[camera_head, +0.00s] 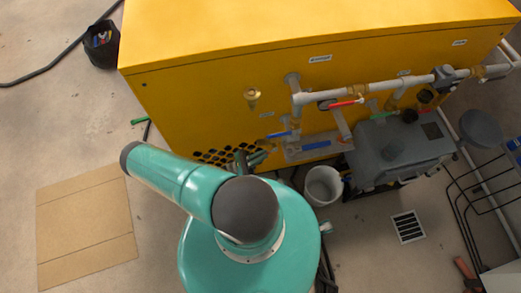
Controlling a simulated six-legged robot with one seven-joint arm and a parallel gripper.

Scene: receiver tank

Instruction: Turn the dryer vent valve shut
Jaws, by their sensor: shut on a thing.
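The yellow cabinet (200,95) carries pipework with several coloured valve handles on its front. A red handle (345,103) lies along the upper pipe, and a green handle (383,114) is right of it. A blue handle (278,135) sits lower left, with another blue piece (315,146) beside it. The labels are too small to read, so I cannot tell which is the dryer vent valve. My gripper (262,147) shows only in small part beyond my teal arm, close by the left blue handle. It appears shut on that handle; the fingertips are mostly hidden.
A white bucket (323,186) and a grey box unit (395,150) stand below the pipes. A floor drain (408,227) and a black wire rack (470,200) are to the right. Cardboard (85,225) lies at left. A black tool bucket (101,45) stands at the upper left.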

